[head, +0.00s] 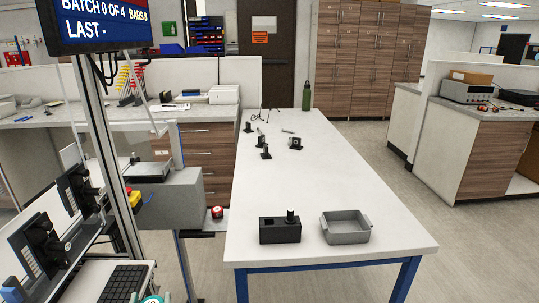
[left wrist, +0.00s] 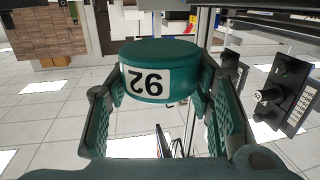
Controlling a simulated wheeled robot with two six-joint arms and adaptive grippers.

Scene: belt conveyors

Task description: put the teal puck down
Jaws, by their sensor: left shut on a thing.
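The teal puck (left wrist: 158,72) is a short round disc with a white number label on its side. It fills the upper middle of the left wrist view. My left gripper (left wrist: 161,88) is shut on it, with one finger pressed against each side. The puck appears held up in the air, with floor tiles far behind it. In the head view only a small teal bit shows at the bottom edge, and I cannot tell whether it is puck or gripper. My right gripper is in neither view.
A white table (head: 330,185) carries a black block with a peg (head: 280,231), a grey tray (head: 346,228) and several small black parts farther back. Its middle is clear. Left stand black slotted units (head: 78,190), a keyboard (head: 122,284), a grey box (head: 172,203) and a red button (head: 217,212).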

